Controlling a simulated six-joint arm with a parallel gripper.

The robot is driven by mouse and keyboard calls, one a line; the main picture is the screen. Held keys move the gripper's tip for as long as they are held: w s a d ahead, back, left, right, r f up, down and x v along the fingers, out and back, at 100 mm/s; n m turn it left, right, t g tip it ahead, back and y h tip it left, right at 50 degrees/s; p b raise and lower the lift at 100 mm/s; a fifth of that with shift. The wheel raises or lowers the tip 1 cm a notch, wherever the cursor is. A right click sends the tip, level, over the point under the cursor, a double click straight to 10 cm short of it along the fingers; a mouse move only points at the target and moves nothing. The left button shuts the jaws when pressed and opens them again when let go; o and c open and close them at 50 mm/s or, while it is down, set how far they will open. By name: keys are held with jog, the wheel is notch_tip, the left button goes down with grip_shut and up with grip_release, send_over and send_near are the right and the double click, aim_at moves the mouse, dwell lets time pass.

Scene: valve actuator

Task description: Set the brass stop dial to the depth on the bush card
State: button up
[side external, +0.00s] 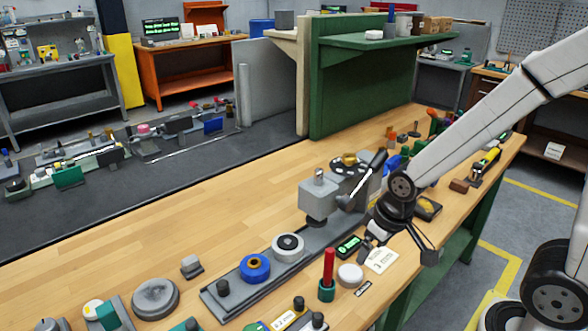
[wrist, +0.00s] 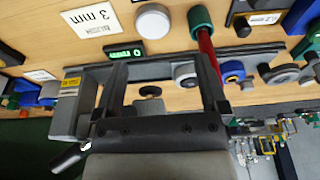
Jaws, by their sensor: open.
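The bush card (wrist: 92,18) lies on the bench and reads "3 mm" in the wrist view; a white card (side external: 381,260) lies just below my gripper in the side view, its print too small to read. A brass-coloured round part (side external: 349,158), apparently the stop dial, sits on top of the grey press; its setting cannot be read. My gripper (side external: 366,250) is beside the press above the bench's front edge. Its fingers (wrist: 163,82) are apart with nothing held between them.
A black-handled lever (side external: 362,178) juts from the press near my arm. A small green-lit display (side external: 349,246), a white puck (side external: 350,275) and a red-handled tool (side external: 328,272) stand close by. Blue (side external: 255,268) and white rings sit along the rail.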

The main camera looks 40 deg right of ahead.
aim_at(350, 156)
jog(key=w+d+r+m, duration=0.1)
jog(key=w+r+m, duration=0.1)
jog(key=w+m, duration=0.2)
jog(key=w+r+m, duration=0.3)
jog(key=w+m, duration=0.2)
jog(key=w, duration=0.2)
jog(key=w+d+r+m+g, duration=0.1)
jog(key=w+r+m, duration=0.2)
jog(key=w+m, duration=0.2)
jog(key=shift+w+d+r, duration=0.1)
jog(key=shift+w+d, duration=0.2)
jog(key=shift+w, duration=0.3)
jog(key=w+d+r+m, duration=0.2)
jog(key=d, duration=0.1)
jog(key=w+d+r+m, duration=0.1)
jog(key=d, duration=0.1)
jog(key=shift+m+g, duration=0.3)
jog(key=shift+g, duration=0.1)
jog(key=d+r+m, duration=0.1)
jog(key=d, duration=0.2)
jog(key=d+r+m, duration=0.1)
jog(key=d, duration=0.2)
jog(key=d+r, duration=0.1)
jog(key=d, duration=0.2)
jog(key=shift+s+r+m+g, duration=0.1)
jog(key=shift+r+m+g, duration=0.25)
jog(key=shift+m+g, duration=0.05)
jog(key=shift+f, duration=0.1)
jog(key=shift+a+f, duration=0.1)
jog(key=shift+f, duration=3.75)
